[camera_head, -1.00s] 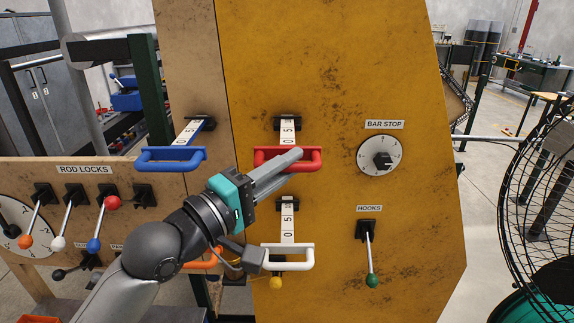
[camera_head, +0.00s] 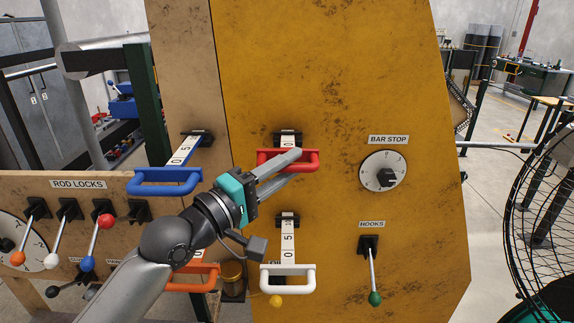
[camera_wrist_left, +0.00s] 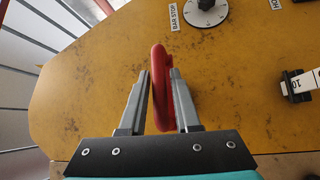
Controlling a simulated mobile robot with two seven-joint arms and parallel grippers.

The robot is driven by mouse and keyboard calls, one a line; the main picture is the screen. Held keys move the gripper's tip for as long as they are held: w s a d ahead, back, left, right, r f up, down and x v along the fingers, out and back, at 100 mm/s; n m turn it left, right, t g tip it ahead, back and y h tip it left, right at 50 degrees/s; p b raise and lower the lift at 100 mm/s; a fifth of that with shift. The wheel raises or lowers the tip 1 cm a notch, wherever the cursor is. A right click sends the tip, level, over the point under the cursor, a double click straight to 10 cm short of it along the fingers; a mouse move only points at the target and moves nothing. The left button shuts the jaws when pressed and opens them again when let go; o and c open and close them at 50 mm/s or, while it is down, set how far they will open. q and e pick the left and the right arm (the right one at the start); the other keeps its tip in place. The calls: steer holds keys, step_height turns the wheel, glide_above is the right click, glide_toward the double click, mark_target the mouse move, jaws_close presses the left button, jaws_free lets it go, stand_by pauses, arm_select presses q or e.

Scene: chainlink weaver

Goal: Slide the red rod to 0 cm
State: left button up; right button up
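The red rod's handle (camera_head: 312,160) is on the yellow panel, with a short piece of its white scale (camera_head: 288,140) showing between handle and black mount; I cannot read a clear 0 on it. My left gripper (camera_head: 288,166) is at this handle, its two fingers spread apart. In the left wrist view the red handle (camera_wrist_left: 159,75) stands between the open fingers (camera_wrist_left: 160,95), close to the right one, with a gap on the left. Whether a finger touches it I cannot tell. My right gripper is not in view.
A blue handle (camera_head: 165,182) is to the left, a white handle (camera_head: 288,278) below and an orange handle (camera_head: 195,275) low left. The bar stop dial (camera_head: 384,171) and hooks lever (camera_head: 373,270) are to the right. Rod locks levers (camera_head: 65,220) stand at far left.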

arm_select(q)
steer(key=shift+o, duration=1.1)
steer(key=shift+s+a+f, duration=0.1)
steer(key=shift+s+a, duration=0.05)
steer(key=shift+a, duration=0.1)
steer(key=b+v, duration=0.4)
steer(key=v, duration=1)
steer(key=shift+s+a, duration=0.2)
steer(key=shift+s, duration=0.05)
